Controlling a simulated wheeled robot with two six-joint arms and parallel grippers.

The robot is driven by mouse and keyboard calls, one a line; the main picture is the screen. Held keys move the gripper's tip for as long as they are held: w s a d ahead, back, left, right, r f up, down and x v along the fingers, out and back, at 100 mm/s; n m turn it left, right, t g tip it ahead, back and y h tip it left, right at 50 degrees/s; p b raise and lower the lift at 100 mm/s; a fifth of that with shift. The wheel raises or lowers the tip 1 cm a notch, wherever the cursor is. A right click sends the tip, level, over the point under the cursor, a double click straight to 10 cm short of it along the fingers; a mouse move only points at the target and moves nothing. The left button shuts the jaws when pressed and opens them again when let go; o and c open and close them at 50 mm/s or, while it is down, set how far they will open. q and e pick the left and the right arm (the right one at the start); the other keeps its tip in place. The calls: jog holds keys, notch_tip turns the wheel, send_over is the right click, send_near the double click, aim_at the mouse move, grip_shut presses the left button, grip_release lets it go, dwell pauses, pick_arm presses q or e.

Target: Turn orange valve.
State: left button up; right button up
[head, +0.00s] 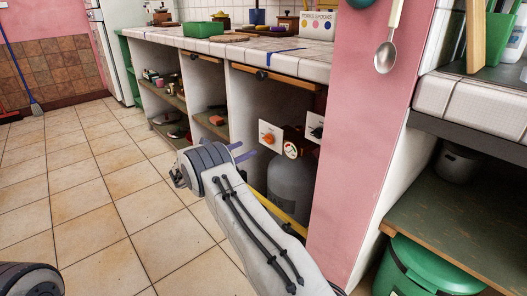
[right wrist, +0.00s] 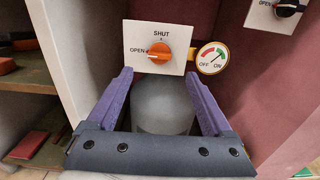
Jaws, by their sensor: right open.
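The orange valve (head: 268,138) is a knob on a white plate in the open bay under the counter. In the right wrist view the orange valve (right wrist: 159,53) sits below the word SHUT, with OPEN to its left; its pointer appears to face the OPEN side. My right gripper (head: 240,152) is open and empty, reaching toward the plate from the left. In the right wrist view its two purple fingers (right wrist: 158,74) stand either side of the valve's line, below it, apparently not touching it. My left gripper's fingers are not in view.
A round OFF/ON gauge (right wrist: 211,57) is right of the valve. A second plate with a black knob (head: 317,132) is further right. A grey gas cylinder (head: 291,185) stands below. Cabinet walls, a pink pillar (head: 365,130) and the countertop edge (head: 300,66) bound the bay.

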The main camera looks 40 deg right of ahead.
aim_at(265, 140)
jog(key=d+b, duration=0.1)
jog(key=d, duration=0.2)
jog(key=d+b, duration=0.1)
jog(key=d, duration=0.2)
jog(key=d+b, duration=0.1)
jog(key=d, duration=0.2)
jog(key=shift+w+d+f+b, duration=0.1)
jog(key=shift+w+d+b, duration=0.05)
jog(key=shift+w+b, duration=0.25)
jog(key=shift+d, duration=0.4)
grip_shut()
